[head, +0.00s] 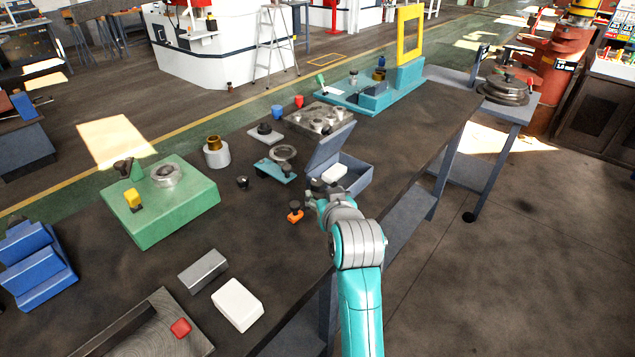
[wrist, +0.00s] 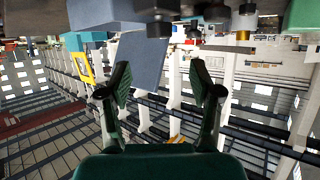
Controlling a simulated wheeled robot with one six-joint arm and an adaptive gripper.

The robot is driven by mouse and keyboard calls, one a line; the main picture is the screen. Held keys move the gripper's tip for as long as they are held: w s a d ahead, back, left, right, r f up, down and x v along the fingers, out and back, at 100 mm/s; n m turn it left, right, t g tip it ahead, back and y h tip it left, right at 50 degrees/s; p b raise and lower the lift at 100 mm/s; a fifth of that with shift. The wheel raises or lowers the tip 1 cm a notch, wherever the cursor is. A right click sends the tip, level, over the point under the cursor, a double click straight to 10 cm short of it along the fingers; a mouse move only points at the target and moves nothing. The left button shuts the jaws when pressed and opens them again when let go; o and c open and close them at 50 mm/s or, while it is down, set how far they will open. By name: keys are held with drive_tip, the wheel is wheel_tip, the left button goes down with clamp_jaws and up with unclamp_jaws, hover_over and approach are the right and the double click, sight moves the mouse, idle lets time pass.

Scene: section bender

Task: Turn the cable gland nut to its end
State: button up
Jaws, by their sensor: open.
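A brass, collar-like piece (head: 214,143) stands upright on a pale grey cylinder (head: 217,157) on the dark bench. It looks like the cable gland nut, though it is too small to be sure. In the wrist view, which is upside down, a brass piece (wrist: 243,35) shows at the top right, beyond the fingers. My gripper (wrist: 160,78) is open with nothing between its fingers. In the head view my gripper (head: 315,193) is over the bench beside the grey-blue box, well to the right of the brass piece and apart from it. My wrist partly hides it.
The open grey-blue box (head: 350,170) with a raised lid stands close to my gripper. An orange-based black knob (head: 295,211), a teal plate (head: 273,172) and a small black knob (head: 242,182) lie nearby. A green box (head: 165,215) stands left. Bare bench lies between these.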

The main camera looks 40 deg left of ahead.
sight(318, 183)
drive_tip(key=x, duration=1)
drive_tip(key=c, duration=1.1)
